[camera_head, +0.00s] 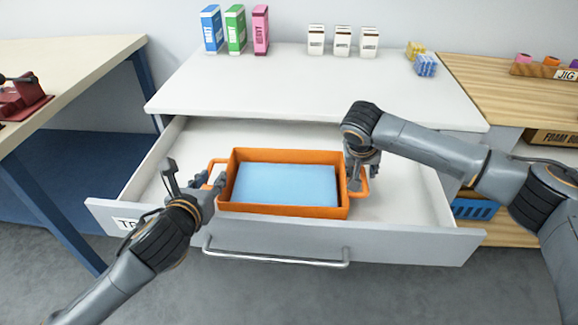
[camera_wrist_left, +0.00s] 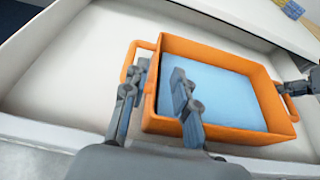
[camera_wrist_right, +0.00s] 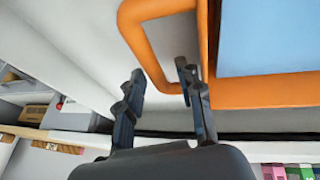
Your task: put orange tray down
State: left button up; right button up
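The orange tray (camera_head: 290,212) with side handles and a light blue sheet or block (camera_head: 285,185) inside is in the open drawer (camera_head: 400,185), close behind its front panel. It looks level; I cannot tell whether its underside rests on the drawer floor. My left gripper (camera_head: 192,180) is at the tray's left handle, fingers apart. The left wrist view shows the fingers (camera_wrist_left: 155,105) spread, overlapping the tray's left side. My right gripper (camera_head: 360,175) is at the right handle (camera_wrist_right: 150,12). The right wrist view shows its fingers (camera_wrist_right: 162,98) apart, with the handle beyond their tips.
The white worktop (camera_head: 310,85) above the drawer holds coloured boxes (camera_head: 236,30) and small white boxes (camera_head: 342,41) at the back. A wooden-topped bench (camera_head: 70,65) stands left and a wooden surface (camera_head: 490,85) right. Drawer floor shows clear on both sides of the tray.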

jog(key=v, duration=1.1)
jog(key=shift+s+r, duration=0.2)
jog(key=shift+r, duration=0.15)
jog(key=shift+a, duration=0.15)
